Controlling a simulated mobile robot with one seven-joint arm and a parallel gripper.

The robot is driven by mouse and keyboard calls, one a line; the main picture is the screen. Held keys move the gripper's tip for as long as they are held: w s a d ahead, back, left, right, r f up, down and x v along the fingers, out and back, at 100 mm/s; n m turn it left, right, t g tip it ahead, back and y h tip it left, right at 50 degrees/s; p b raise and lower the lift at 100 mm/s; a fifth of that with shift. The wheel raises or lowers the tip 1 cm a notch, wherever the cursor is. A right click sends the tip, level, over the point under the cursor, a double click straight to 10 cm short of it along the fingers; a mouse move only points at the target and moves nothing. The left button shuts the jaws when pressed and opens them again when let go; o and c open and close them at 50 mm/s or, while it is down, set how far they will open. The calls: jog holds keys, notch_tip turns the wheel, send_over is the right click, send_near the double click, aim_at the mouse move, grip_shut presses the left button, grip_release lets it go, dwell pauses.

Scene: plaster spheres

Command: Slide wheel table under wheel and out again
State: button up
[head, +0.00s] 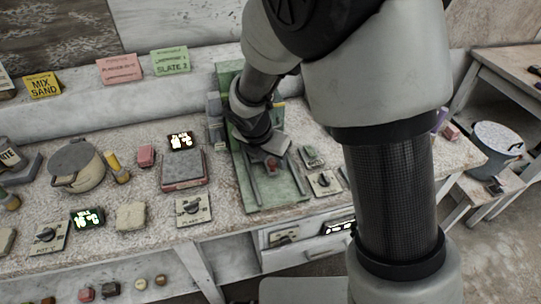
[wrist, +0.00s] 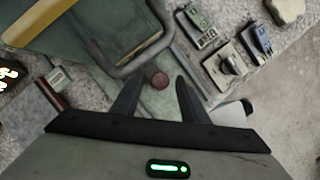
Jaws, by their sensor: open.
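The green machine (head: 229,88) stands on the bench with a flat green bed (head: 277,200) and grey rails. I take this as the wheel and its table; my arm hides much of it. A small red-brown round knob (head: 271,163) shows at the bed, below my gripper. In the wrist view the knob (wrist: 160,80) lies between the two dark fingertips of my gripper (wrist: 156,82), with a gap on each side. The gripper is open and holds nothing. A bent grey bar (wrist: 133,62) runs just beyond the knob. I cannot make out the wheel itself.
A switch (wrist: 201,25) and a dial plate (wrist: 226,64) sit right of the bed. A square scale-like block (head: 184,170), a dial plate (head: 193,210) and a lidded pot (head: 76,167) stand to the left.

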jog(key=p+v, duration=0.3)
jog(key=v, duration=1.4)
jog(key=shift+s+r, duration=0.15)
jog(key=shift+s, duration=0.05)
jog(key=shift+c, duration=0.4)
jog(key=shift+d, duration=0.1)
jog(key=c, duration=0.3)
jog(key=f+n, duration=0.1)
jog(key=s+d+f+n+y, duration=0.1)
jog(key=f, duration=0.1)
jog(key=s+f+n+g, duration=0.1)
jog(key=shift+s+d+f, duration=0.25)
grip_shut()
jog(key=shift+n+y, duration=0.3)
jog(key=shift+y, duration=0.1)
jog(key=b+x, duration=0.1)
jog(key=x, duration=0.2)
jog(key=b+x, duration=0.1)
jog(key=x, duration=0.2)
jog(key=s+b+x, duration=0.1)
jog(key=x, duration=0.3)
jog(key=shift+f+b, duration=0.25)
jog(key=shift+b, duration=0.05)
jog(key=w, duration=0.3)
jog(key=shift+w+d+f, duration=0.15)
jog(key=shift+d+f, duration=0.1)
jog(key=shift+f, duration=0.05)
jog(key=shift+w+d, duration=0.15)
jog(key=shift+w, duration=0.35)
